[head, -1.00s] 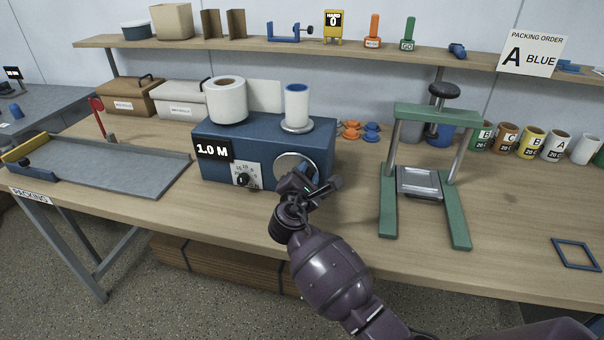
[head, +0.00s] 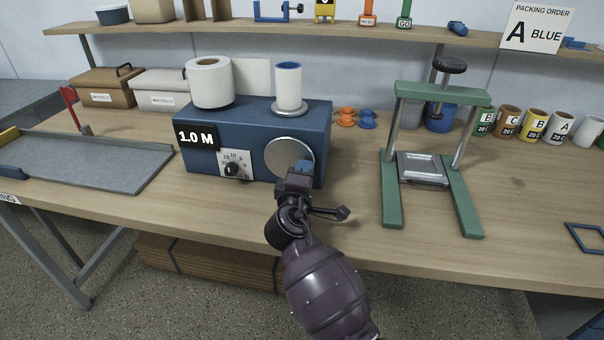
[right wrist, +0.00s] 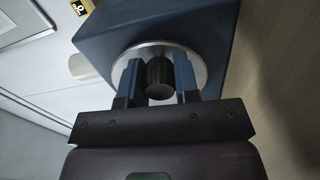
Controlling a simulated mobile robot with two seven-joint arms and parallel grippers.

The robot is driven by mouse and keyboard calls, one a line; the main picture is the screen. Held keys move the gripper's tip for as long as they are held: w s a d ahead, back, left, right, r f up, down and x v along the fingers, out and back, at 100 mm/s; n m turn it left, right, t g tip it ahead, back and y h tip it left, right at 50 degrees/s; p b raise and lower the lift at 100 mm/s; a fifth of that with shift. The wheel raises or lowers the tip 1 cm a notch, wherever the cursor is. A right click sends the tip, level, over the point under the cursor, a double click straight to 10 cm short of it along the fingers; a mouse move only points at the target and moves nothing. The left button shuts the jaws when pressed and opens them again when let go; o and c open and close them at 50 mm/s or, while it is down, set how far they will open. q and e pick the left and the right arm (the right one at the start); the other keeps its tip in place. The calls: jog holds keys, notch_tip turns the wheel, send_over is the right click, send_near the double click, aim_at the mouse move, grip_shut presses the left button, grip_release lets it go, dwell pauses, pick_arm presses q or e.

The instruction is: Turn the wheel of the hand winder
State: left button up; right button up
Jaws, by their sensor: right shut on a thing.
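The hand winder (head: 255,132) is a blue box on the bench with a "1.0 M" sign (head: 197,137) and a dial (head: 234,167). Its round grey wheel (head: 286,152) is on the front face at the right. My right gripper (head: 301,170) is at the wheel's lower right edge. In the right wrist view, its two blue fingers (right wrist: 160,80) are shut on the wheel's dark handle (right wrist: 158,76), one on each side. The handle is hidden in the head view. A large white roll (head: 209,82) and a blue-lined white tube (head: 289,86) stand on top. My left gripper is not in view.
A green press frame (head: 390,190) stands right of the winder, with bare bench between. A grey tray (head: 85,165) lies at the left. Orange and blue pieces (head: 347,116) sit behind the winder. Labelled tubes (head: 532,125) line the back right.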

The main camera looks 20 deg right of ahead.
jog(key=shift+a+f+m+b, duration=0.1)
jog(key=shift+f+m+b, duration=0.25)
jog(key=shift+m, duration=0.25)
jog(key=o, duration=0.9)
jog(key=shift+r, duration=0.1)
